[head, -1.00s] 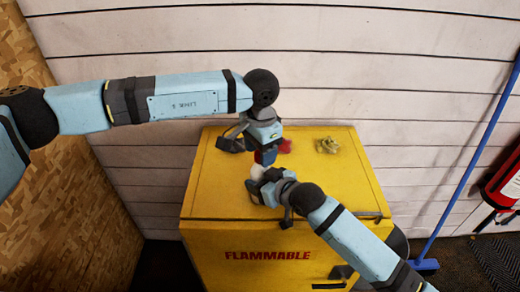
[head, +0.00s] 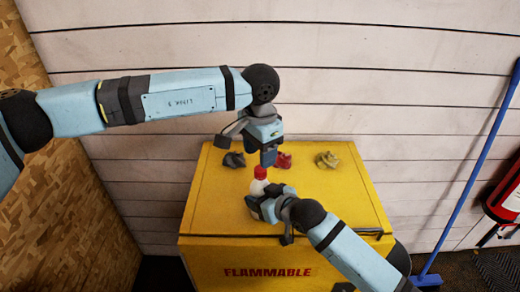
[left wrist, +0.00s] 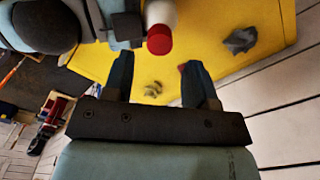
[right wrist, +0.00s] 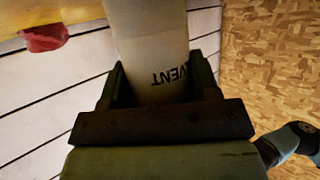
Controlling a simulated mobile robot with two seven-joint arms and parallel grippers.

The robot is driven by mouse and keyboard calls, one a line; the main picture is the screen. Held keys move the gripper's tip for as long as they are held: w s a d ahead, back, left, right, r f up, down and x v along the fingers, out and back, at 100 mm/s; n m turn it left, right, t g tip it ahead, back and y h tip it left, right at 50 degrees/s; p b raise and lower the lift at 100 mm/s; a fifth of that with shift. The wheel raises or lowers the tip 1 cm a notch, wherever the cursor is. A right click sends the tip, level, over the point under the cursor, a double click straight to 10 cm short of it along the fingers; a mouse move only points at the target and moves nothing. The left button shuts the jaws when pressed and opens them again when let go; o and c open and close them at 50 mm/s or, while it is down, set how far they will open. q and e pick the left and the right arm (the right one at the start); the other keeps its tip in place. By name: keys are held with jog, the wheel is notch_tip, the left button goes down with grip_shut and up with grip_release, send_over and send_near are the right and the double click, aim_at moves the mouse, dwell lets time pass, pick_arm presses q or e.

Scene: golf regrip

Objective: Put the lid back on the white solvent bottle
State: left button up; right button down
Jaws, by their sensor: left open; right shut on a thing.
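The white solvent bottle (head: 257,188) stands upright at the cabinet top, with the red lid (head: 260,172) on its mouth. Whether the lid is fully tightened cannot be told. My right gripper (head: 264,205) is shut around the bottle's body. The right wrist view shows the bottle (right wrist: 150,40) between the fingers, with part of its black lettering. My left gripper (head: 267,157) is above the lid, open and empty. In the left wrist view the lid (left wrist: 159,40) lies beyond the open fingers (left wrist: 158,78), clear of them.
The yellow cabinet (head: 215,210) is marked FLAMMABLE. A grey rag (head: 234,159), a red rag (head: 285,160) and a yellowish rag (head: 327,159) lie toward its back. A blue pole (head: 480,160) and red extinguisher (head: 508,195) are at right. The cabinet top's right side is clear.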

pick_arm(q)
jog(key=n, duration=0.4)
jog(key=shift+r, duration=0.15)
jog(key=n, duration=0.4)
jog(key=shift+r+n, duration=0.15)
jog(key=shift+n, duration=0.15)
jog(key=n, duration=0.6)
jog(key=shift+d+r, duration=0.1)
jog(key=shift+r, duration=0.1)
jog(key=n, duration=0.7)
jog(key=shift+r, duration=0.2)
jog(key=n, duration=0.6)
jog(key=shift+r+n, duration=0.2)
jog(key=shift+n, duration=0.1)
jog(key=n, duration=0.4)
jog(key=shift+r, duration=0.15)
jog(key=n, duration=0.7)
jog(key=shift+r, duration=0.2)
jog(key=n, duration=0.6)
jog(key=shift+r, duration=0.2)
jog(key=n, duration=0.6)
jog(key=shift+r, duration=0.15)
